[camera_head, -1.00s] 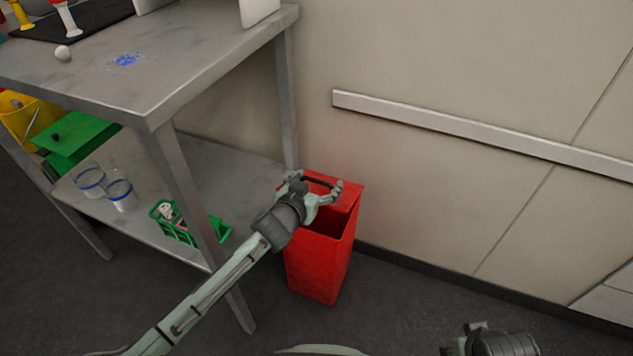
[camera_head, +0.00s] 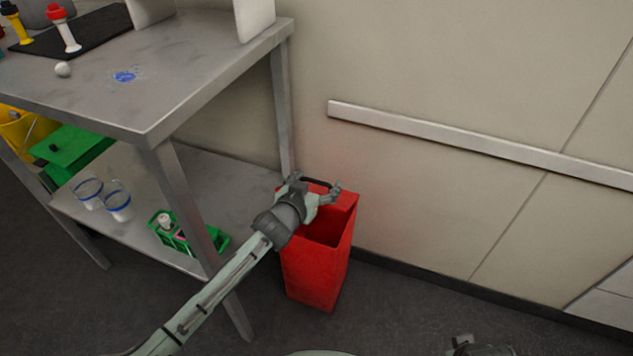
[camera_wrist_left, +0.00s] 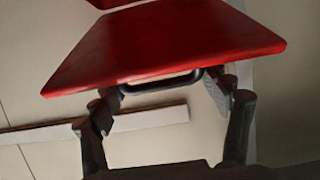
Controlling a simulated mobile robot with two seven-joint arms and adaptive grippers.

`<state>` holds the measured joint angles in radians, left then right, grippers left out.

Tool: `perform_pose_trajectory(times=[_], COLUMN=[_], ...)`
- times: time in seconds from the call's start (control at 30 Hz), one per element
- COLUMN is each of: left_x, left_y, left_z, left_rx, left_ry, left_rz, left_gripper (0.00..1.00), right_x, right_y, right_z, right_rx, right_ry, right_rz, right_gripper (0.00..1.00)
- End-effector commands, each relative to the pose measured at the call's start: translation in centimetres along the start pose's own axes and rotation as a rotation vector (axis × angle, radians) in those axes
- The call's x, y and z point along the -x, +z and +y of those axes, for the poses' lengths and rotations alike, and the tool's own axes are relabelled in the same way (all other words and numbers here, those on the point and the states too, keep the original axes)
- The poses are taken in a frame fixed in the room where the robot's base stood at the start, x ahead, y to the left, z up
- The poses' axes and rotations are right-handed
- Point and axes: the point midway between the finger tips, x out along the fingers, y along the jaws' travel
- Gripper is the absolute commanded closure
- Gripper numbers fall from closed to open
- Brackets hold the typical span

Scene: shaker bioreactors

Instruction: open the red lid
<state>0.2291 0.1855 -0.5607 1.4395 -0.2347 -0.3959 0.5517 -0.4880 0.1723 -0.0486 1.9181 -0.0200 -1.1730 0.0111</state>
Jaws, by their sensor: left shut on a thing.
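The red bin (camera_head: 312,275) stands on the floor beside the table, and its dark inside shows. Its red lid (camera_head: 343,203) is raised at the back of the opening, partly hidden by my gripper. My left gripper (camera_head: 315,186) is shut on the black lid handle (camera_head: 318,182). In the left wrist view the red lid (camera_wrist_left: 165,45) fills the upper middle, with the handle (camera_wrist_left: 160,85) at its near edge between the fingers of my left gripper (camera_wrist_left: 163,97). Only a small piece of my right gripper (camera_head: 462,342) shows at the bottom edge; its fingers cannot be made out.
A grey table (camera_head: 190,80) with a lower shelf stands left of the bin. The shelf holds a green rack (camera_head: 185,240), two clear beakers (camera_head: 117,205) and a green box (camera_head: 75,150). A wall with a pale rail (camera_head: 440,138) is behind. The floor right of the bin is clear.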

Motion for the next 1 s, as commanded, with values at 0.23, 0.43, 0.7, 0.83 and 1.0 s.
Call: perform_pose_trajectory(times=[0.23, 0.43, 0.7, 0.83, 1.0], left_x=[0.0, 0.1, 3.4, 6.3, 9.6], left_y=[-0.3, -0.1, 0.0, 0.1, 0.0], left_z=[0.6, 0.3, 0.3, 0.3, 0.4], left_rx=[0.003, 0.002, 0.001, 0.002, 0.002], left_ry=[0.010, 0.006, 0.005, 0.006, 0.008], left_rz=[0.008, 0.004, 0.002, 0.002, 0.003], left_gripper=[0.14, 0.14, 0.14, 0.14, 0.14], right_x=[0.0, 0.1, 0.1, 0.1, 0.1], right_y=[0.0, -0.3, -0.2, -0.2, -0.1], right_z=[0.0, 0.1, 0.1, 0.1, 0.1], right_rx=[0.000, 0.000, 0.000, 0.000, 0.000], right_ry=[0.000, 0.002, 0.002, 0.002, 0.001], right_rz=[0.000, 0.006, 0.004, 0.003, 0.003], right_gripper=[0.60, 0.60, 0.60, 0.60, 0.60])
